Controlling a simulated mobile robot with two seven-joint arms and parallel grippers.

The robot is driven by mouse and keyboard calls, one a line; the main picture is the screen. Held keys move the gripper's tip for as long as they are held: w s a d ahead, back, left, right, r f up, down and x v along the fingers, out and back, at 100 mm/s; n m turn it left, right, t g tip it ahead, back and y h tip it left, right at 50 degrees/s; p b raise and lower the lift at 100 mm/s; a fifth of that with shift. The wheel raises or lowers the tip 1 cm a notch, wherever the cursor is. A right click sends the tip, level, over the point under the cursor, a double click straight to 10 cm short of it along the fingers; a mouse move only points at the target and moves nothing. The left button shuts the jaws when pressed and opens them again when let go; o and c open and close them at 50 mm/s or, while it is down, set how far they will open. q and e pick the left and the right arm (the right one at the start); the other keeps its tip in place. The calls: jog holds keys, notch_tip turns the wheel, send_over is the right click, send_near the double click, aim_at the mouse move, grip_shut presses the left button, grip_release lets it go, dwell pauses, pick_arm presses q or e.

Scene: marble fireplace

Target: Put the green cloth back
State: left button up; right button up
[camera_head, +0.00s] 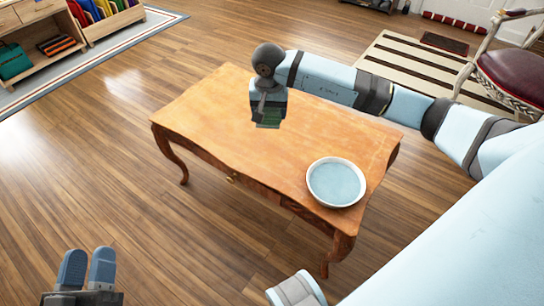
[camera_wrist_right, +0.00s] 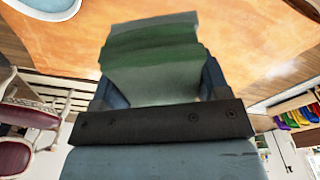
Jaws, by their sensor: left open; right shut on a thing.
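A folded green cloth (camera_wrist_right: 152,55) is between the fingers of my right gripper (camera_wrist_right: 155,85) in the right wrist view. In the head view the green cloth (camera_head: 270,120) shows just below my right gripper (camera_head: 268,108), over the back middle of the wooden table (camera_head: 215,110). I cannot tell whether the cloth touches the tabletop. My right gripper is shut on it and hides part of it. My left gripper (camera_head: 87,270) is open and empty at the lower left of the head view, above the floor and away from the table.
A white bowl with a pale blue inside (camera_head: 336,182) stands at the table's front right corner. A shelf (camera_head: 40,55) with a green bag (camera_head: 14,60) and coloured folders (camera_head: 100,10) is at the upper left. A chair (camera_head: 510,75) is at the right. The table's left half is clear.

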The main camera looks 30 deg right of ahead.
jog(key=shift+d+f+m, duration=0.8)
jog(key=shift+d+f, duration=0.3)
jog(key=shift+f, duration=0.05)
jog(key=b, duration=0.5)
send_over(276, 161)
notch_tip(276, 161, down, 14)
jog(key=shift+a+f, duration=0.1)
jog(key=shift+f, duration=0.15)
notch_tip(276, 161, down, 4)
jog(key=shift+s+r+b, duration=0.1)
jog(key=shift+r+b, duration=0.1)
jog(key=shift+b, duration=0.65)
jog(key=shift+f, duration=0.3)
jog(key=shift+r, duration=0.1)
pick_arm(q)
notch_tip(276, 161, down, 8)
jog(key=m+g, duration=0.1)
jog(key=g, duration=0.2)
jog(key=shift+w+d+f, duration=0.2)
jog(key=shift+w+f, duration=0.05)
